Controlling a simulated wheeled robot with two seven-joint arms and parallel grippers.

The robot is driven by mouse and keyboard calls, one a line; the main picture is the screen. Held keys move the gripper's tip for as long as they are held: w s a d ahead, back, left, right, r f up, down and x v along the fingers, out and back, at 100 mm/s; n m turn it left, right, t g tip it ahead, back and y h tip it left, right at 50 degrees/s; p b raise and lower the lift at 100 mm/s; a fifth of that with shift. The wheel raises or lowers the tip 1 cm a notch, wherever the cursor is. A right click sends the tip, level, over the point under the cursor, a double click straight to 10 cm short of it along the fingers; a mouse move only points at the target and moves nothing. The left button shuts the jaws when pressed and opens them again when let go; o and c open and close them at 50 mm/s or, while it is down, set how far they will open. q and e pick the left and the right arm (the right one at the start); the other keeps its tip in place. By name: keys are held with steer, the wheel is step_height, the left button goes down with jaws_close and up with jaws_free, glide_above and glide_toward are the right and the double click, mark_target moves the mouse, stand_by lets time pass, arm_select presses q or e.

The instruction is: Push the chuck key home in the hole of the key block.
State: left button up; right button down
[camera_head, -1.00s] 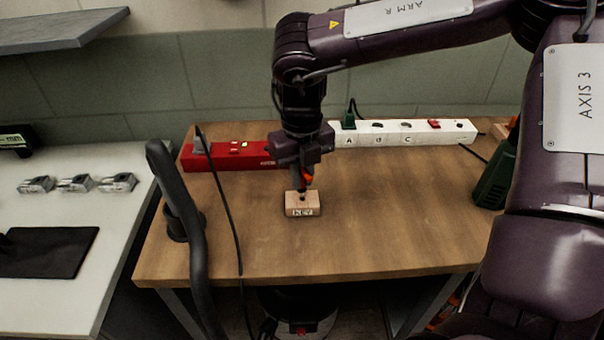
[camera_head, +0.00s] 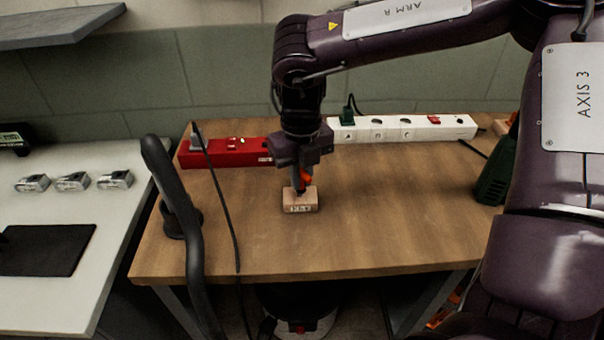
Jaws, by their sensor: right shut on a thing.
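My right gripper (camera_head: 301,186) points down directly over the block and is shut on the chuck key, of which an orange-red part (camera_head: 306,176) shows between the fingers. The key's lower end meets the block's top at its hole. How deep it sits is too small to tell, and the gripper partly hides the hole. My left gripper is not in view.
A red power strip (camera_head: 225,153) and a white power strip (camera_head: 405,128) lie along the back of the table (camera_head: 390,225). A black hose (camera_head: 184,215) and a thin cable stand at the left. A green tool (camera_head: 496,172) is at the right. The table front is clear.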

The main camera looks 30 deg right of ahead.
steer(key=shift+s+d+f+b, duration=0.2)
steer(key=shift+f+b, duration=0.1)
steer(key=shift+f, duration=0.2)
steer(key=shift+s+d+f+b, duration=0.1)
steer(key=shift+d+f+b, duration=0.15)
steer(key=shift+f, duration=0.25)
steer(key=shift+r, duration=0.1)
steer(key=shift+a+r, duration=0.1)
steer(key=shift+w+a+r+p, duration=0.1)
steer(key=shift+w+r+p, duration=0.1)
steer(key=shift+r+p, duration=0.3)
